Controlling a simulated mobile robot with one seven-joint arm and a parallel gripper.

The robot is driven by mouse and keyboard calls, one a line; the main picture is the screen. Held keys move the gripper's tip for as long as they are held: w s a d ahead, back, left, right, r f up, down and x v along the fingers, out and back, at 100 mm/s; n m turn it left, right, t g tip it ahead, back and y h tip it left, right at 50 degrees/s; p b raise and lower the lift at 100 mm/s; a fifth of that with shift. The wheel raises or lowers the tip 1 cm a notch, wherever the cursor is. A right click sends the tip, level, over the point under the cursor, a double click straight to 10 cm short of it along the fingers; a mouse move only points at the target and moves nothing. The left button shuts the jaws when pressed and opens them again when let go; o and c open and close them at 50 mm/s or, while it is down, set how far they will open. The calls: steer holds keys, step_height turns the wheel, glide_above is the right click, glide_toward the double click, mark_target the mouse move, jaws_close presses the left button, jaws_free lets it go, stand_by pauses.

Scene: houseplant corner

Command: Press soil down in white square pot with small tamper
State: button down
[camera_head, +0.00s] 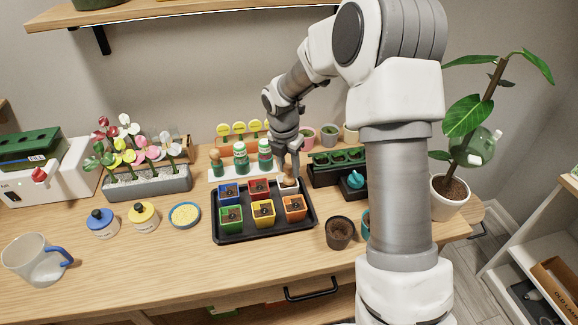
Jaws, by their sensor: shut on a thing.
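The white square pot (281,184) sits at the back right of the black tray (263,238). My gripper (289,170) points down over this pot and is shut on the small tamper (289,181). Only a small light-brown part of the tamper shows below the fingers, at the pot's mouth. Most of the pot and its soil are hidden by the gripper and tamper. I cannot tell whether the tamper touches the soil.
Blue (229,194), red (258,188), green (231,219), yellow (263,213) and orange (294,207) pots share the tray. Bottles (241,158) stand behind it. A dark seedling tray (325,175) is close right; a brown pot (340,232) stands front right.

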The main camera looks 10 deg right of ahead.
steer(key=shift+f, duration=0.5)
stand_by(1.6)
steer(key=shift+r, duration=0.1)
step_height(320, 180, up, 7)
steer(key=p, duration=0.6)
steer(key=shift+p, duration=0.35)
